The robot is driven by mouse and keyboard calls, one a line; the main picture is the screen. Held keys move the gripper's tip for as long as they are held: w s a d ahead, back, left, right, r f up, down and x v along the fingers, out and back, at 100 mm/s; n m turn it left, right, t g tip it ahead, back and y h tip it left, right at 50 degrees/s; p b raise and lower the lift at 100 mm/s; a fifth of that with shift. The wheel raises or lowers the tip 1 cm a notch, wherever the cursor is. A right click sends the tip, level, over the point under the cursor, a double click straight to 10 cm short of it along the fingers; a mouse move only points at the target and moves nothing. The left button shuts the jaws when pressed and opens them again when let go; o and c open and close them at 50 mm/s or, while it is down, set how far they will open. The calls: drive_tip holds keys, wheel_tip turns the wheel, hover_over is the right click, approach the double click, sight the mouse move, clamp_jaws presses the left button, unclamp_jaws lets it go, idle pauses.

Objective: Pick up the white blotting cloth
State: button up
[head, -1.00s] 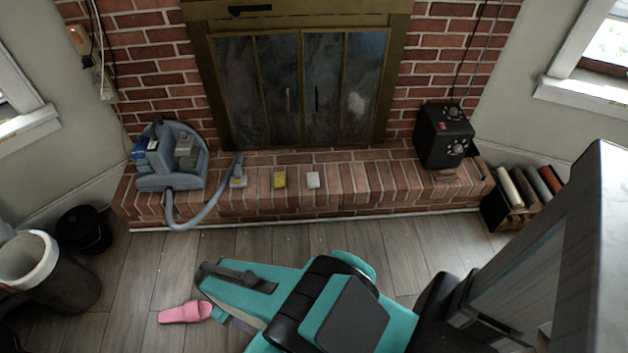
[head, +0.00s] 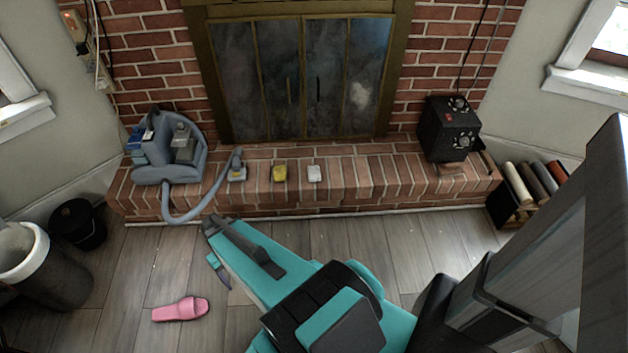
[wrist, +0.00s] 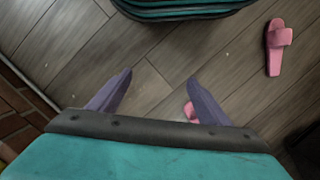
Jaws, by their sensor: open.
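A small white folded piece (head: 314,173), which looks like the blotting cloth, lies on the brick hearth, right of a yellow sponge-like block (head: 279,173). It is not visible in the wrist view. My gripper shows in the wrist view (wrist: 160,78) with its two purple fingers spread apart and nothing between them but wooden floor. In the head view, my teal arm reaches over the floor in front of the hearth, and its wrist hides most of the gripper. The gripper is apart from the white piece, lower and to its left.
A blue-grey vacuum-like machine (head: 170,155) with a hose stands on the hearth's left. A black box with dials (head: 447,130) stands right. A pink slipper (head: 180,309) and bins are on the floor at left. A rack of rolls (head: 516,184) stands at right.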

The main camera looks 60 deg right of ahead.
drive_tip(key=w+d+f+m+t+b, duration=0.2)
drive_tip(key=w+d+b, duration=0.4)
drive_tip(key=d, duration=0.7)
drive_tip(key=m+t+h+b, duration=0.35)
drive_tip(key=m+b, duration=0.25)
drive_tip(key=b, duration=0.5)
approach(315, 172)
wheel_tip(315, 172, up, 3)
drive_tip(key=a, duration=0.2)
drive_tip(key=shift+s+d+r+n+h, duration=0.15)
drive_tip(key=shift+s+n+h, duration=0.2)
drive_tip(key=shift+h, duration=0.1)
drive_tip(key=shift+b+x, duration=1.35)
drive_tip(key=shift+x, duration=3)
